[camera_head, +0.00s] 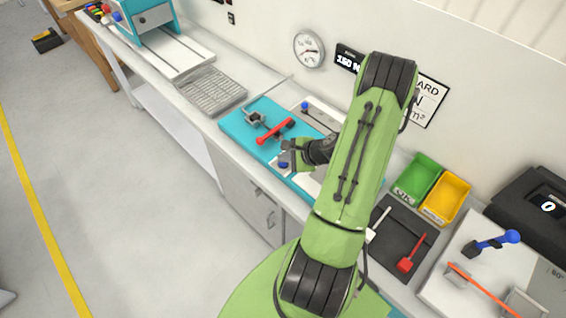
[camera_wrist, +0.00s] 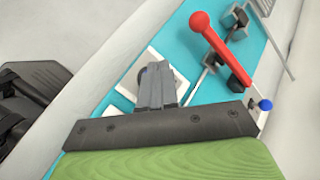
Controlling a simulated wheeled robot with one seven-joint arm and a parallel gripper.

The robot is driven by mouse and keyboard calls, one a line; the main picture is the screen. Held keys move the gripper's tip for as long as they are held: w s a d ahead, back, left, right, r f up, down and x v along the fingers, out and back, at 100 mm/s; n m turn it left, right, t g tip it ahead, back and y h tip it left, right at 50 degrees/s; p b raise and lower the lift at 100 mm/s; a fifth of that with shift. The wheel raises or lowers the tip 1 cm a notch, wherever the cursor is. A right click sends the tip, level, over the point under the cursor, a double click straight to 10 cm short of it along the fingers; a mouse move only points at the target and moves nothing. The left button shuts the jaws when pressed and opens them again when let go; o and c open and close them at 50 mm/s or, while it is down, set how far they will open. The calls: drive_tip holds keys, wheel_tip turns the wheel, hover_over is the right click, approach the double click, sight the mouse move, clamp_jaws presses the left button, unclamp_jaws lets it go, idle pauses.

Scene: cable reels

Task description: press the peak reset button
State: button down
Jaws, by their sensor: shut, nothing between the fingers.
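My gripper (camera_head: 288,147) is shut and empty, low over the front part of the turquoise base plate (camera_head: 236,124). In the wrist view the fingers (camera_wrist: 156,75) point at a small white square plate (camera_wrist: 182,86) and cover most of a round grey part on it.
A red-handled lever (camera_head: 276,131) stands close beside the gripper on the turquoise plate; its red knob (camera_wrist: 200,21) shows in the wrist view. A blue-knobbed part (camera_head: 304,106) is behind. Green (camera_head: 418,178) and yellow bins (camera_head: 446,198) stand right of my arm.

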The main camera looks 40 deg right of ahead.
sight(285, 164)
drive_tip(key=shift+f+b, duration=0.4)
drive_tip(key=shift+f, duration=0.05)
idle(0.4)
drive_tip(key=shift+r, duration=0.1)
drive_tip(key=shift+r+p, duration=0.65)
drive_tip(key=shift+r, duration=0.15)
wheel_tip(285, 164, up, 5)
drive_tip(key=p, duration=0.4)
drive_tip(key=shift+r, duration=0.1)
idle(0.7)
